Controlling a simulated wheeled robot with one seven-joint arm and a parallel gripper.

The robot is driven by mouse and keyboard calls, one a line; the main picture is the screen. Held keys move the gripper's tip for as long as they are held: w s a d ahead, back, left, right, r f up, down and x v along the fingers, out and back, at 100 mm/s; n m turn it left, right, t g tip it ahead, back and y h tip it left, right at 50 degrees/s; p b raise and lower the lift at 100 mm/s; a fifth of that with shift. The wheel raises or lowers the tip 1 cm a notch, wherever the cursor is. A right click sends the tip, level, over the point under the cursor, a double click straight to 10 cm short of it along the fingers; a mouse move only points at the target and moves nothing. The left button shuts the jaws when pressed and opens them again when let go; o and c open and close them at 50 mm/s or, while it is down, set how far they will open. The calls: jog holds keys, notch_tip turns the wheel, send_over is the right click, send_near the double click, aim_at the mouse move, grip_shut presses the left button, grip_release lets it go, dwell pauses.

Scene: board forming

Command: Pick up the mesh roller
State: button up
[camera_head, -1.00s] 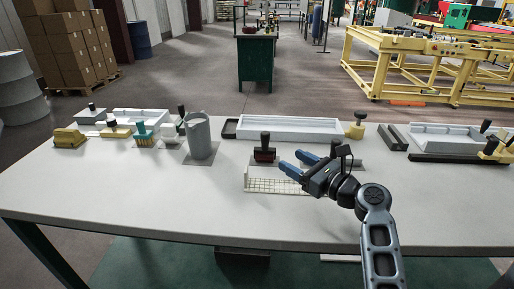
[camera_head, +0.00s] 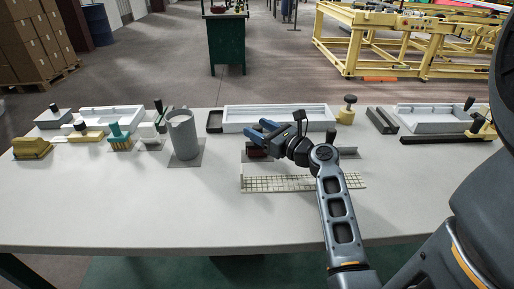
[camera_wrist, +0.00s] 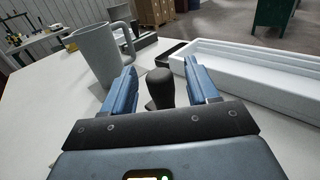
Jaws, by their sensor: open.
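The mesh roller (camera_head: 256,152) appears to be the small tool with a dark red body and an upright black handle on the white table. In the head view my gripper mostly covers it, and only part of the red body shows under the blue fingers. In the wrist view its black handle (camera_wrist: 160,88) stands between the two fingers, with its lower part hidden by the gripper. My gripper (camera_head: 259,131) is open around the handle; the wrist view also shows the open fingers (camera_wrist: 160,70), with a gap on each side.
A grey pitcher (camera_head: 183,134) stands to the left. A long white mould tray (camera_head: 275,117) lies behind. A wire mesh sheet (camera_head: 290,184) lies in front. Several brushes and small tools (camera_head: 119,137) stand further left. The table's front is clear.

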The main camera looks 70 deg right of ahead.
jog(key=shift+w+d, duration=0.15)
jog(key=shift+w, duration=0.3)
jog(key=c, duration=1)
